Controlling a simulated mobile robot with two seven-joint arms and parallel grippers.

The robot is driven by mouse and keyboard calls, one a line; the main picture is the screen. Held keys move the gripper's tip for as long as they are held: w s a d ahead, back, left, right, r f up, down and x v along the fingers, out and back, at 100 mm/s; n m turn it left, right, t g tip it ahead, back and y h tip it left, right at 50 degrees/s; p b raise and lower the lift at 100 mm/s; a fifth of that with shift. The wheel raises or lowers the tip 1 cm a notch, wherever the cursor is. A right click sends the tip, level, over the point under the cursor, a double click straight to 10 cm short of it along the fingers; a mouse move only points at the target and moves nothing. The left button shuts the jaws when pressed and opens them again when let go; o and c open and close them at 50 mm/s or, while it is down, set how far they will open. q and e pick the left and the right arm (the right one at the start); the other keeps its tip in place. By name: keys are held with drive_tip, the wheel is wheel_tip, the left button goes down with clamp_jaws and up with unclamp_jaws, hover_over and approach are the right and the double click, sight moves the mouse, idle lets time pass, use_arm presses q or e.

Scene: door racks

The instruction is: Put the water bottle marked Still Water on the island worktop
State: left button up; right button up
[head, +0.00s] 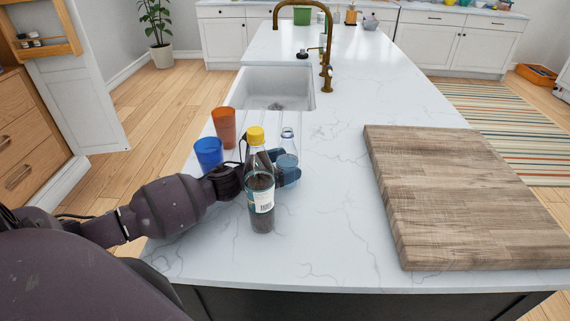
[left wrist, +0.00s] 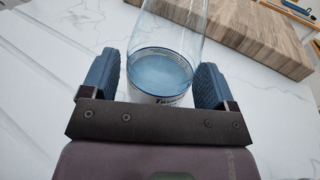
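A clear bottle (head: 288,146) with a pale cap stands on the island worktop (head: 330,245), partly hidden behind a dark bottle with a yellow cap. My left gripper (head: 282,167) is at the clear bottle's lower part. In the left wrist view the clear bottle (left wrist: 168,45) is between the blue finger pads, with a small gap showing on the left side, so the gripper looks open around it. Its label shows only a few letters; I cannot read Still Water. My right gripper is in neither view.
The dark yellow-capped bottle (head: 260,190) stands just in front of my left gripper. A blue cup (head: 209,152) and an orange cup (head: 224,126) stand to the left. A thick wooden board (head: 450,195) lies on the right. The sink (head: 275,88) and brass tap (head: 327,75) are behind.

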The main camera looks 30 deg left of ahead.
use_arm(q)
drive_tip(key=shift+r, duration=0.1)
drive_tip(key=shift+s+a, duration=0.1)
drive_tip(key=v, duration=1.1)
drive_tip(key=shift+s+a+b, duration=0.15)
drive_tip(key=shift+s+b, duration=0.2)
drive_tip(key=shift+s, duration=0.05)
